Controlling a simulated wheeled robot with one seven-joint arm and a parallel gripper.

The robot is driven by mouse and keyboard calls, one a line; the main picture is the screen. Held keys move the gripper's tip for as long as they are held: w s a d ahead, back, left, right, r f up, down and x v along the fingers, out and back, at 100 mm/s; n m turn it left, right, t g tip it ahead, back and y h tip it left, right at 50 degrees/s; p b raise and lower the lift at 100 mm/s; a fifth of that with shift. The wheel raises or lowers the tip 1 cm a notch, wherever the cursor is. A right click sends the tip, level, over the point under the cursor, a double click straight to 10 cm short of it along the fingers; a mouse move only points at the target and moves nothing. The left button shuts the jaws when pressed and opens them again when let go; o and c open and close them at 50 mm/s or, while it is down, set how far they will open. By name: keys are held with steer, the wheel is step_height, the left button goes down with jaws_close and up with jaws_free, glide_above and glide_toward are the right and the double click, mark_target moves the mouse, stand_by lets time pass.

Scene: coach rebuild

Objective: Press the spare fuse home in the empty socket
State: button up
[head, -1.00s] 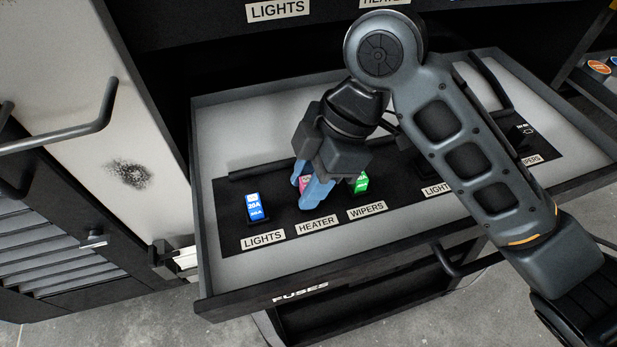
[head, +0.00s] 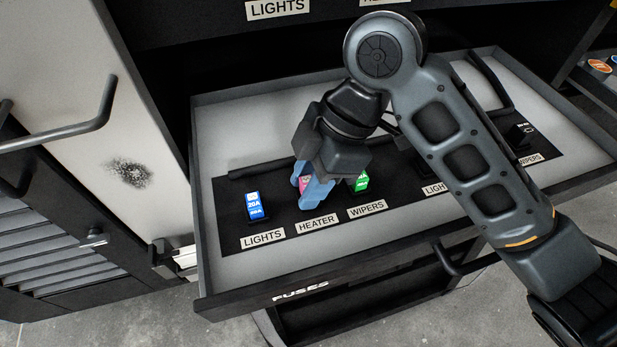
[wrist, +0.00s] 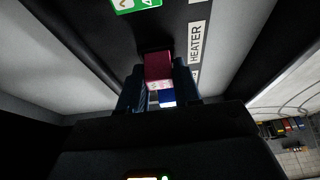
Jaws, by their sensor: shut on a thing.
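My gripper (head: 315,188) is over the HEATER place in the fuse drawer, its blue fingers pointing down. It is shut on a pink fuse (head: 305,183), which also shows between the fingers in the wrist view (wrist: 158,68). The fuse is at the strip beside the HEATER label (head: 317,224). Whether it is fully seated cannot be told, as the fingers hide its lower end. A blue 20A fuse (head: 254,206) stands above the LIGHTS label (head: 262,238). A green fuse (head: 361,182) stands above the WIPERS label (head: 367,208), partly behind my gripper.
The open drawer (head: 225,130) has raised walls and a front edge marked FUSES. More labelled places lie to the right, partly hidden by my arm; a dark piece (head: 521,134) stands by the right WIPERS label. A handle (head: 85,133) juts out at left.

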steer(key=shift+f, duration=0.2)
steer(key=o, duration=1.1)
steer(key=shift+f, duration=0.1)
steer(key=shift+o, duration=0.2)
steer(key=o, duration=0.4)
steer(key=shift+s, duration=0.1)
steer(key=shift+r+p, duration=2.9)
steer(key=shift+r, duration=0.8)
